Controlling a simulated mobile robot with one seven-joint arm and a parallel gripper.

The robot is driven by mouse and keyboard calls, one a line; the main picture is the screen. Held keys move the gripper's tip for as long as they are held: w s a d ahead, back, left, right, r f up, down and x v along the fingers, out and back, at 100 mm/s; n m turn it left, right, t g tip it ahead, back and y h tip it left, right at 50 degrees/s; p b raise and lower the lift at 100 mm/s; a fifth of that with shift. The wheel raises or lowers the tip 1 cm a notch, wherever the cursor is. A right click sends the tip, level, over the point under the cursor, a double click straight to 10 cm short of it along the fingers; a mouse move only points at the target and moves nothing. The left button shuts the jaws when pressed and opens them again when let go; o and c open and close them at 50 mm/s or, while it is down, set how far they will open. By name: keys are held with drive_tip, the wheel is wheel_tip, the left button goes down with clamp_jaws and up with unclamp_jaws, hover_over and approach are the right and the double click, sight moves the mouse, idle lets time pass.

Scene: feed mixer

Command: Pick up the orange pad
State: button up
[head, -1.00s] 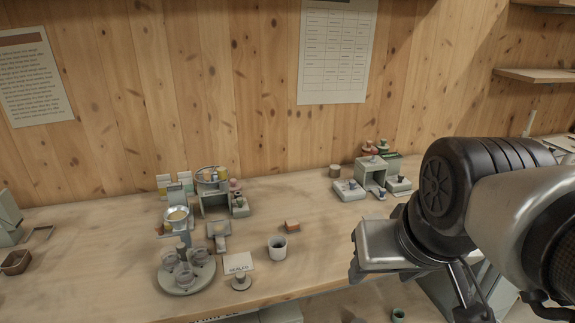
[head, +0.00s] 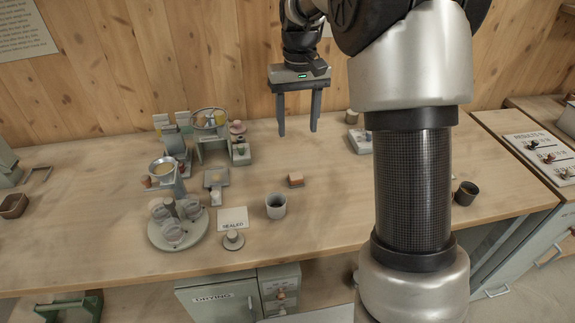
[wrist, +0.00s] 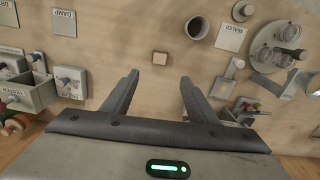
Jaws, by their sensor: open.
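The orange pad (head: 296,180) is a small block lying on the wooden table, right of and a little behind a grey cup. In the wrist view the small brownish block (wrist: 160,58) appears to be the same pad, just beyond the fingertips and centred between them. My gripper (head: 298,130) points down, open and empty, behind the pad in the head view. Both fingers also show in the wrist view (wrist: 160,80), wide apart. The pad is fully visible and not touched.
The grey cup (head: 276,207) and the sealed card (head: 232,219) stand near the pad. A round carousel (head: 178,226) of cups, a small scale (head: 216,182) and a mixer stand (head: 210,130) are at left. Bare table surrounds the pad on its right.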

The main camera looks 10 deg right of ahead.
drive_tip(key=b, duration=0.1)
hover_over(296, 177)
wheel_tip(296, 177, down, 10)
drive_tip(key=shift+s+f, duration=0.1)
drive_tip(key=shift+f, duration=0.05)
drive_tip(key=shift+f+b, duration=0.5)
drive_tip(key=shift+f, duration=2.6)
drive_tip(key=c, duration=1.1)
drive_tip(key=shift+r, duration=0.1)
wheel_tip(296, 177, up, 10)
drive_tip(key=shift+f+p, duration=0.1)
drive_tip(key=shift+p, duration=0.55)
drive_tip(key=o, duration=0.4)
drive_tip(key=shift+c, duration=1.6)
drive_tip(key=shift+w, duration=0.2)
